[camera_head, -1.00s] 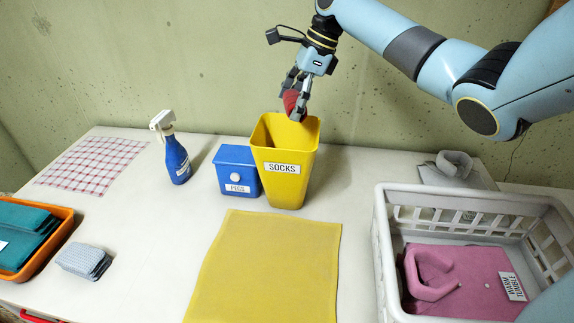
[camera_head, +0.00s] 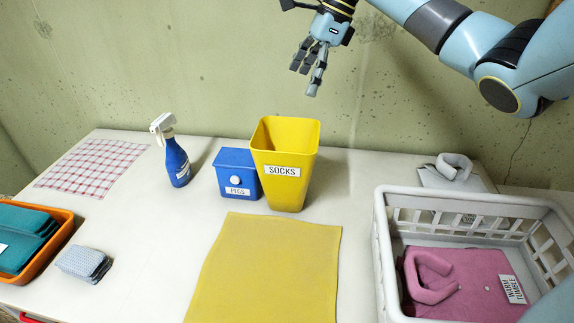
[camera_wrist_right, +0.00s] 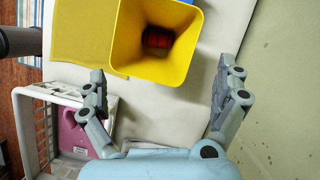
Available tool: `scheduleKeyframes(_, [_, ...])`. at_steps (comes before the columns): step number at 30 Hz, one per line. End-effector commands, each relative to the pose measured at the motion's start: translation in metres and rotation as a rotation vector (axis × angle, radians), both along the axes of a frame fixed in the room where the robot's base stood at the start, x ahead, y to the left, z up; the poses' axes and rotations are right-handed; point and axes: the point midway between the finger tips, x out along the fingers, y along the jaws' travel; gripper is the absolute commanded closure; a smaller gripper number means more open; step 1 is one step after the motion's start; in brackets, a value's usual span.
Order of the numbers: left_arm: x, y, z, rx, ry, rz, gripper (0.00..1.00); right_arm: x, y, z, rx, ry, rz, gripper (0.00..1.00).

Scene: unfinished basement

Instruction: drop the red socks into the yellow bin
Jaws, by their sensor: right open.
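The yellow bin (camera_head: 284,187), labelled SOCKS, stands upright on the white table; the right wrist view looks into it (camera_wrist_right: 128,38). The red socks (camera_wrist_right: 157,38) lie at the bottom of the bin in the right wrist view. In the head view the bin's front wall hides them. My right gripper (camera_head: 308,80) is open and empty, above and slightly right of the bin; its spread fingers also show in the right wrist view (camera_wrist_right: 158,98). My left gripper is not in view.
A blue PEGS box (camera_head: 232,184) stands against the bin's left side, with a spray bottle (camera_head: 178,160) further left. A yellow cloth (camera_head: 262,270) lies in front. A white laundry basket (camera_head: 384,245) holding pink folded clothing (camera_head: 470,285) is at right. The concrete wall (camera_head: 200,60) rises behind.

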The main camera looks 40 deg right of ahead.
Motion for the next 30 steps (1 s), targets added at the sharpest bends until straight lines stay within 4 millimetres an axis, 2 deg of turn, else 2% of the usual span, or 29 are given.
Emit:
scheduleKeyframes(3, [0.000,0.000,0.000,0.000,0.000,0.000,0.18,-0.005,-0.009,0.023,-0.004,-0.001,-0.001,0.00])
scheduleKeyframes(9, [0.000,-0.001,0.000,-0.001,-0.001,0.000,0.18,-0.010,-0.015,0.044,0.000,0.000,-0.001,0.00])
scheduleKeyframes(30, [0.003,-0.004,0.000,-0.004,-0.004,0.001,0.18,-0.011,-0.016,0.047,0.000,0.000,-0.001,0.00])
